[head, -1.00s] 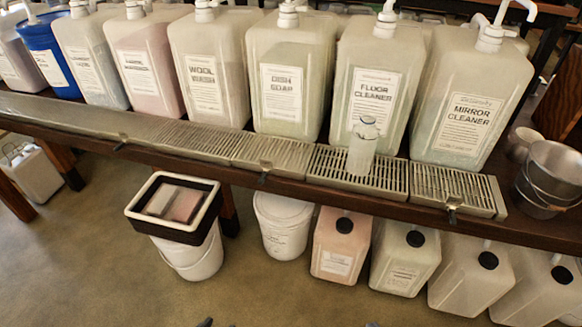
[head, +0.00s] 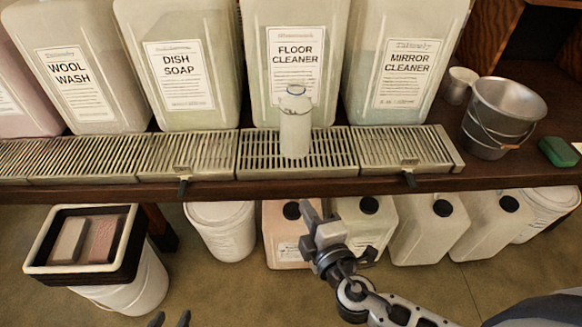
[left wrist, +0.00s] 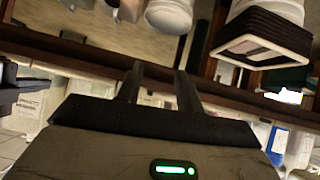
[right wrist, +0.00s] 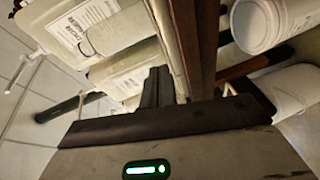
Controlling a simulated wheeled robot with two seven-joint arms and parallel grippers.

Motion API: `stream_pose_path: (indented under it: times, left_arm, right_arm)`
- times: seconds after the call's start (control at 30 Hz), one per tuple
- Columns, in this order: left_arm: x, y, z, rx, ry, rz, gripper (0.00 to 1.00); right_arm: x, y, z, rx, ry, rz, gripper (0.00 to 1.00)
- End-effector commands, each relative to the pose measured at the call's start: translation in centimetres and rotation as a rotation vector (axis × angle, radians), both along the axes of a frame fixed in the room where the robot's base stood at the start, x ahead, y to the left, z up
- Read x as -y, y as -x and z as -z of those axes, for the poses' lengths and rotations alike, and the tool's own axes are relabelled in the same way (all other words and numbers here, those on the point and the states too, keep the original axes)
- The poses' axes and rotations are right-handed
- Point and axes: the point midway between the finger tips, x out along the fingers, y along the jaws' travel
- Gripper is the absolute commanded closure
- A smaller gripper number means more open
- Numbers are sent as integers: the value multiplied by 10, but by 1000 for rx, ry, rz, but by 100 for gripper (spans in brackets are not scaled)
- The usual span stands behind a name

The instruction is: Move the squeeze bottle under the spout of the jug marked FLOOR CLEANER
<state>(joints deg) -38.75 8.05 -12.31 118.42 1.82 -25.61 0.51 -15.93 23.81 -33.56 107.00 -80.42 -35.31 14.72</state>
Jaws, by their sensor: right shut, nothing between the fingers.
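The squeeze bottle (head: 295,130), pale and translucent, stands upright on the slotted drip tray (head: 256,153) in front of the FLOOR CLEANER jug (head: 330,85), overlapping its label. My right gripper (head: 308,212) is shut and empty, below the shelf's front edge and short of the bottle. Its closed fingers show in the right wrist view (right wrist: 155,88). My left gripper (head: 170,318) is open and empty at the bottom edge, its fingers apart in the left wrist view (left wrist: 158,85).
The DISH SOAP jug (head: 185,60) and MIRROR CLEANER jug (head: 405,60) flank the FLOOR CLEANER jug. A metal bucket (head: 500,112) and green sponge (head: 558,152) sit at right. The dark shelf edge (head: 330,187) runs above stored canisters and a white bucket (head: 220,232).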

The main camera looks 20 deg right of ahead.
Motion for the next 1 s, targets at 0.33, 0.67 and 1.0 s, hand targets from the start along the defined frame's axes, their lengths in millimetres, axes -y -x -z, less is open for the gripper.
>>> stream_pose_path:
  times: [0.33, 0.67, 1.0]
  left_arm:
    - [1, -5, -9, 24, 2, 6, 64]
    - [-2, -3, -10, 8, -23, 14, 64]
    - [-3, -3, -11, 5, -29, 14, 64]
  right_arm:
    - [-9, -25, -20, 146, 149, -51, 100]
    - [-15, -94, -20, 144, 147, -51, 100]
    - [7, -133, -17, 140, 147, -52, 100]
